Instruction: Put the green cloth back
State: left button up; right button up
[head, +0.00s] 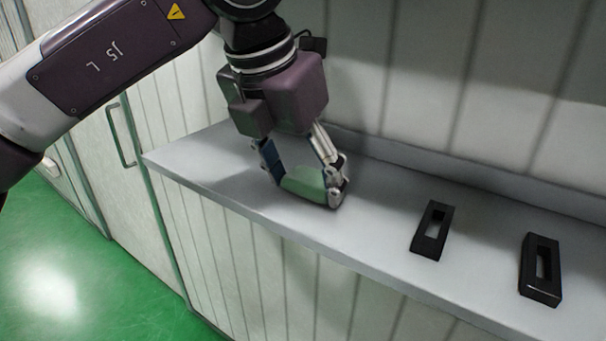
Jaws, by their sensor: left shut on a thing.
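The green cloth (303,181) is a small pale green piece at the left part of the grey shelf (215,175). My left gripper (305,184) points down over the shelf and is shut on the cloth, with one finger at each side of it. The cloth is at or very close to the shelf surface; I cannot tell whether it touches. The fingers hide its ends. My right gripper is not in view.
Two black rectangular frames with slots, a nearer-to-centre one (432,230) and one farther right (541,270), lie on the shelf. A panelled wall rises behind. A cabinet handle (122,136) is at left above green floor (75,270). The shelf between cloth and frames is clear.

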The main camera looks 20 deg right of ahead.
pick_arm(q)
jog(key=o, duration=1.1)
jog(key=shift+d+f, duration=0.1)
jog(key=shift+d, duration=0.05)
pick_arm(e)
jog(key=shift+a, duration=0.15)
pick_arm(q)
jog(key=shift+r, duration=0.45)
jog(key=b+v, duration=0.1)
jog(key=v, duration=0.5)
jog(key=shift+s+r, duration=0.15)
jog(key=shift+a+r, duration=0.25)
jog(key=shift+a, duration=0.05)
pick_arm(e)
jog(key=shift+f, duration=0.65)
